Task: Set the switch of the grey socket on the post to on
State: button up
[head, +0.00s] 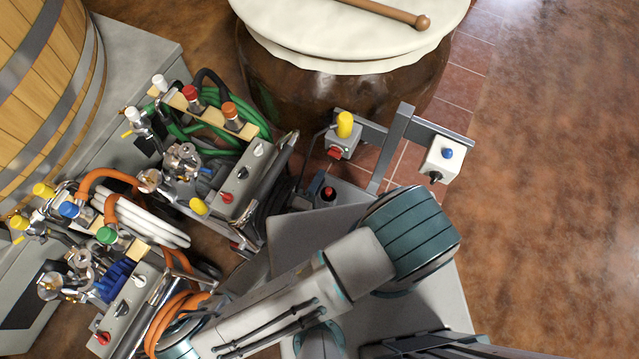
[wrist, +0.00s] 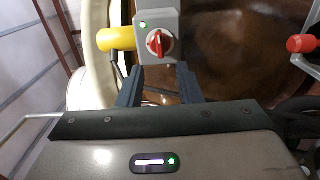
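The grey socket (head: 342,142) hangs on the left of the post (head: 394,140), with a yellow plug (head: 345,124) on top and a red switch (head: 334,153) on its front. In the wrist view the grey socket (wrist: 171,18) is straight ahead, turned sideways. Its red switch (wrist: 159,43) has the handle roughly upright in that picture, and a small green lamp (wrist: 143,25) glows beside it. My gripper (wrist: 161,72) is open and empty. Its dark fingers are apart, just below the switch in the wrist view; contact cannot be told. In the head view my arm hides it.
A white socket (head: 443,160) with a blue plug (head: 447,153) and black switch hangs on the post's right. A red knob (head: 328,193) stands low beside the post. A covered jar (head: 345,85) is behind. Carts with hoses crowd the left. Floor at right is clear.

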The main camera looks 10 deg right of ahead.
aim_at(335, 154)
jog(key=x, duration=0.7)
jog(key=shift+w+d, duration=0.2)
jog(key=shift+d, duration=0.05)
dwell(0.3)
grip_shut()
